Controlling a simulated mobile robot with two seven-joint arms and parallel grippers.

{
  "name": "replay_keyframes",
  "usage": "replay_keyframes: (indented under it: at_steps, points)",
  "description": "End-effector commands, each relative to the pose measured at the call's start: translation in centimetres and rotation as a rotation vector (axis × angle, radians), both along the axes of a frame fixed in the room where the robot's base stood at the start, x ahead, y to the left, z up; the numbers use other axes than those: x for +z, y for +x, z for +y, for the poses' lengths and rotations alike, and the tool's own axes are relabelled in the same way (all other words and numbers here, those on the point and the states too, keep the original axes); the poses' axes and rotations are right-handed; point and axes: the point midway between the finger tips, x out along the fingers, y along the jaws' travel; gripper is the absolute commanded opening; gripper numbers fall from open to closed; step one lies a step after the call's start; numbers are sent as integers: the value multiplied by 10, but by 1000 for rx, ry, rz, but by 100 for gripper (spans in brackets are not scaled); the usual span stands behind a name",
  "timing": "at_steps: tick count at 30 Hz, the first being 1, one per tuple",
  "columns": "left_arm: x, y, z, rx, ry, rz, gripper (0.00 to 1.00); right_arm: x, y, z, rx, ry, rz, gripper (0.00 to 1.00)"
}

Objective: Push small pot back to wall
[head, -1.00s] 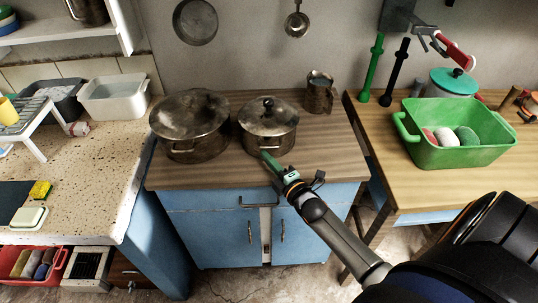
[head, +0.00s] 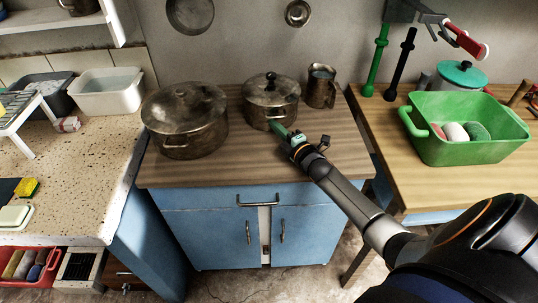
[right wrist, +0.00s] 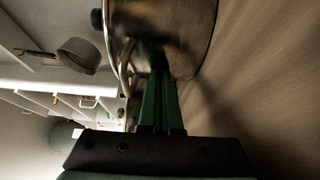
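The small pot (head: 264,113) is dull metal with a lid and dark knob. It stands upright on the wooden counter (head: 245,165), near the back, close to the wall; the exact gap behind it is hidden. My right gripper (head: 277,129) reaches in from the lower right, with its green fingertips at the pot's front side below the rim. In the right wrist view the green fingers (right wrist: 160,100) lie close together, with nothing between them, against or very near the pot's side (right wrist: 190,35) by its handle. My left gripper is out of view.
A larger lidded pot (head: 190,135) stands to the left of the small pot. A metal pitcher (head: 321,88) stands close on its right by the wall (head: 240,40). A green basin (head: 465,145) sits on the right table. The counter's front is clear.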

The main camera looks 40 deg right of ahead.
Motion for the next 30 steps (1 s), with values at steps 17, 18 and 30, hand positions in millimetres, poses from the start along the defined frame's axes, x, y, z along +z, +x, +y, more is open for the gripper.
replay_keyframes:
  at_steps: [17, 18, 30]
  points:
    - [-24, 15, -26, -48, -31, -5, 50, -1, 46, -49, -1, 2, 3, 0]
    - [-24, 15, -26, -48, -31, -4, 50, -1, 46, -49, -1, 2, 3, 0]
    - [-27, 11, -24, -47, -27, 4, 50, -2, 46, -48, 0, 2, 2, 0]
